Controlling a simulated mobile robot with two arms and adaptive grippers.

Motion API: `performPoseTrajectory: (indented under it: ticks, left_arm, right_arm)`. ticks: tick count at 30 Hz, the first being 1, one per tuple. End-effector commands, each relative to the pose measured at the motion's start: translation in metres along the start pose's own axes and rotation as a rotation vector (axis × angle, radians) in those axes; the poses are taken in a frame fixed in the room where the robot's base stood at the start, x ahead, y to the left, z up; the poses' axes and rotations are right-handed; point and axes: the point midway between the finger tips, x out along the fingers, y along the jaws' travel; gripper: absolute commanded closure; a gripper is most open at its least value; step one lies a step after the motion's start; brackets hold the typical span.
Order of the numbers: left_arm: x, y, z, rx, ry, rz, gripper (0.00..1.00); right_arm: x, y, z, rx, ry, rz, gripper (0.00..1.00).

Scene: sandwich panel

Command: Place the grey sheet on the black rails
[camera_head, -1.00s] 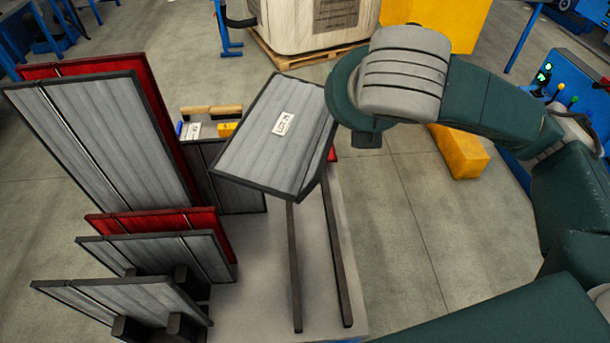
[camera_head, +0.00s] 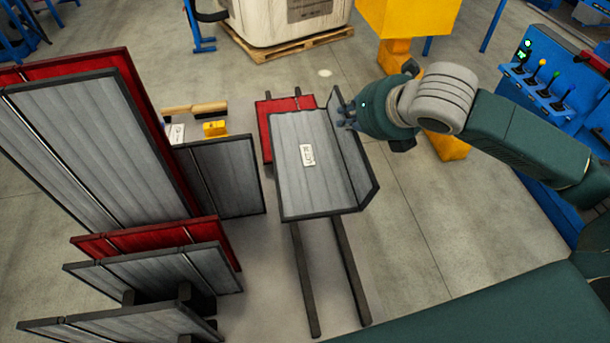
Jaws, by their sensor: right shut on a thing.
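The grey sheet (camera_head: 310,185) has a dark edge, a white label and a side part folded up along its right. It is over the far part of the black rails (camera_head: 348,270), whose near ends stick out below it; I cannot tell whether it touches them. My right gripper (camera_head: 346,115) is shut on the upper right edge of the sheet's raised part. My left gripper is not in view.
A red panel (camera_head: 265,122) lies beyond the sheet. Grey panels (camera_head: 95,140) and red panels (camera_head: 150,236) stand in a rack at left. A yellow item (camera_head: 215,128) and brushes are behind. A blue control console (camera_head: 560,80) is at right.

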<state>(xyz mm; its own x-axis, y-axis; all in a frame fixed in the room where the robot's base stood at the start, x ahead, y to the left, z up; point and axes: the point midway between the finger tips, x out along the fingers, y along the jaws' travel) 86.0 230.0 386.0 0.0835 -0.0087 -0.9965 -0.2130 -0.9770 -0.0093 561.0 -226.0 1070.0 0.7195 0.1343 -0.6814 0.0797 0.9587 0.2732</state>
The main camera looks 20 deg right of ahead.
Motion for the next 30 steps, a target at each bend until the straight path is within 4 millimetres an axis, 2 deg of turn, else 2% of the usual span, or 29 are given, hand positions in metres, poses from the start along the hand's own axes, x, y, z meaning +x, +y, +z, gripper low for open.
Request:
performPoseTrajectory:
  ticks: [5, 18, 30]
  left_arm:
    - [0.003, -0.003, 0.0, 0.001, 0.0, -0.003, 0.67]
    - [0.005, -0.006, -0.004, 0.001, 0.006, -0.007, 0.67]
    - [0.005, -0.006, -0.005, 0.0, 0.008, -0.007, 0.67]
  right_arm:
    - [0.017, -0.01, -0.016, -0.019, 0.012, 0.013, 1.0]
    - [0.093, -0.039, -0.093, -0.018, 0.012, 0.015, 1.0]
    - [0.121, -0.051, -0.12, -0.019, 0.009, 0.015, 1.0]
